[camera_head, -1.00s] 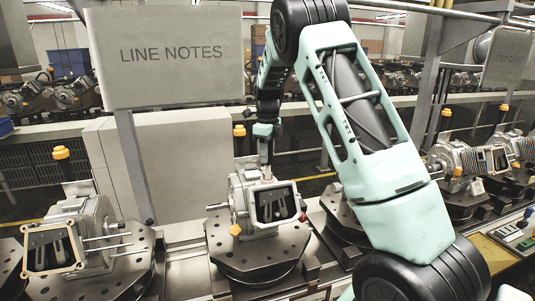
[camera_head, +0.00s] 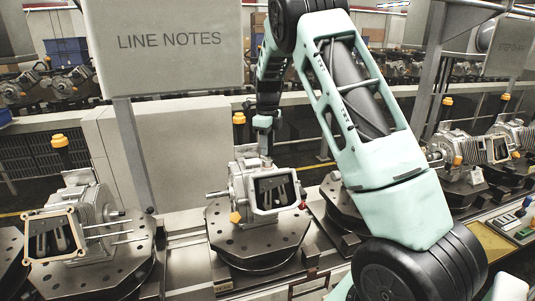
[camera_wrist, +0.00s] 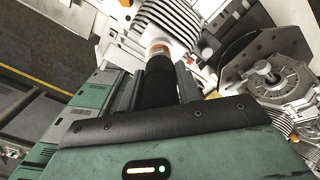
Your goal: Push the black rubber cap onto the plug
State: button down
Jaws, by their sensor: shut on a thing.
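In the wrist view, the black rubber cap (camera_wrist: 155,82) is between the two fingers of my gripper (camera_wrist: 159,88), which is shut on it. The plug (camera_wrist: 158,48) shows as a copper-coloured and pale ring right at the cap's far end, in line with it. The cap's end meets or covers part of the plug; how far it is on cannot be told. The plug sits on a grey finned engine (camera_wrist: 178,22). In the head view, my gripper (camera_head: 265,143) points down at the top of the middle engine (camera_head: 240,185); the cap is too small to make out there.
The middle engine stands on a dark round fixture (camera_head: 240,240). Another engine (camera_head: 95,210) stands at left, and more (camera_head: 455,150) at right. Black posts with orange tops (camera_head: 60,150) rise beside them. A LINE NOTES board (camera_head: 170,75) hangs at upper left.

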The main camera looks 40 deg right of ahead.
jog(key=shift+f+b, duration=0.3)
jog(key=shift+f, duration=0.6)
jog(key=shift+f, duration=0.35)
dwell(0.6)
jog(key=c, duration=0.9)
grip_release()
jog(key=shift+r, duration=0.1)
notch_tip(320, 180, up, 17)
jog(key=b, duration=0.5)
jog(key=shift+r, duration=0.15)
